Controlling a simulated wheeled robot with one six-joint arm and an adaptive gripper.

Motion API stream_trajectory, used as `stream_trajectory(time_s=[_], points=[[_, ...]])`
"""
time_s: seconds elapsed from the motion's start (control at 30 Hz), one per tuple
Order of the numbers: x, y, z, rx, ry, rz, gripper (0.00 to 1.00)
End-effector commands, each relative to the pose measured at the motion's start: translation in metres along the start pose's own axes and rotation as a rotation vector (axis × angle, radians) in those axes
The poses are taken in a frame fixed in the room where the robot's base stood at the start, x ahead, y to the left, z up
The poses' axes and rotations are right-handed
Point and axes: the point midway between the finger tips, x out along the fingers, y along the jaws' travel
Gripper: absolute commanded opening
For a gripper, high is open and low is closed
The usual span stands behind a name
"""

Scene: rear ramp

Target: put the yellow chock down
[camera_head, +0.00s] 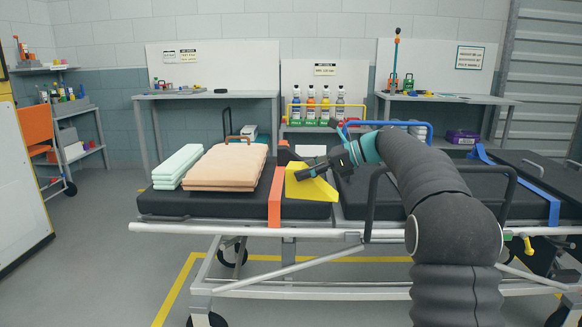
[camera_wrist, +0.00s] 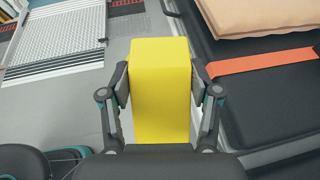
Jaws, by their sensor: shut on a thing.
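The yellow chock (camera_head: 310,188) is a wedge-shaped block held in my gripper (camera_head: 308,173). In the head view it shows in front of the stretcher's black mattress (camera_head: 160,203), by the orange strap (camera_head: 276,190). In the wrist view the chock (camera_wrist: 161,90) fills the middle, and the two fingers of my gripper (camera_wrist: 160,90) press on its left and right sides. In that view grey floor shows left of the chock and the black mattress with the orange strap lies to its right. I cannot tell whether the chock touches the stretcher.
Folded peach blankets (camera_head: 226,167) and pale green folded cloths (camera_head: 178,165) lie on the left of the mattress. A stretcher rail (camera_head: 240,228) runs along the near side. In the wrist view a ribbed metal ramp (camera_wrist: 60,42) lies at upper left, with open grey floor (camera_wrist: 75,105) below it.

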Motion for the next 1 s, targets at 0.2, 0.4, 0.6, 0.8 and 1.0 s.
stream_trajectory(time_s=[0.2, 0.4, 0.6, 0.8, 1.0], points=[[0.004, -0.013, -0.019, 0.05, -0.001, -0.12, 0.0], [0.006, -0.025, -0.058, 0.125, 0.001, -0.292, 0.0], [0.005, -0.029, -0.114, 0.207, 0.001, -0.484, 0.0], [0.001, -0.019, -0.177, 0.276, 0.003, -0.65, 0.0], [-0.002, 0.001, -0.23, 0.325, 0.003, -0.765, 0.0]])
